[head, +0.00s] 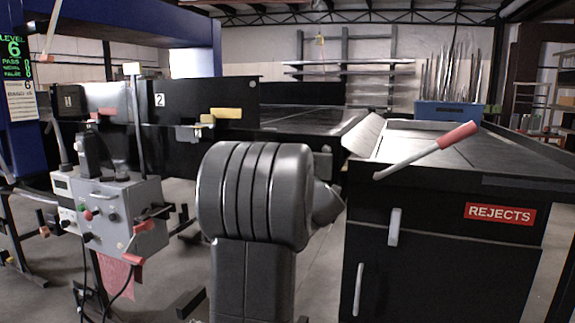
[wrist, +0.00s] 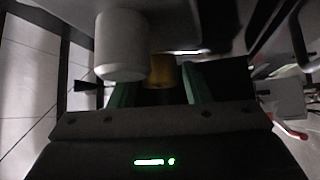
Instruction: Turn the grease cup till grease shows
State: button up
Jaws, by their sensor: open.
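In the wrist view, a small brass-yellow cylinder (wrist: 160,71), which looks like the grease cup, shows just beyond and between the fingers of my gripper (wrist: 157,86). The gripper is open, with one green finger to each side of the cup. I cannot tell whether either finger touches it. A white rounded cylinder (wrist: 121,46) hangs close in front at the upper left and covers part of the left finger. No grease can be made out in this dim view. In the head view my grey arm fills the middle and the gripper is hidden.
A black REJECTS cabinet (head: 440,262) with a red-handled lever (head: 430,150) stands at the right. A grey control box (head: 118,212) on a stand is at the left. The black conveyor side (head: 175,100) with yellow blocks (head: 228,113) lies behind my arm.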

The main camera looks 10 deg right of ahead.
jog(key=v, duration=1.3)
jog(key=shift+a, duration=0.1)
jog(key=x, duration=1.3)
jog(key=shift+w+r, duration=0.1)
jog(key=shift+w, duration=0.2)
jog(key=shift+w+r, duration=0.1)
jog(key=shift+p, duration=0.3)
jog(key=shift+f, duration=0.2)
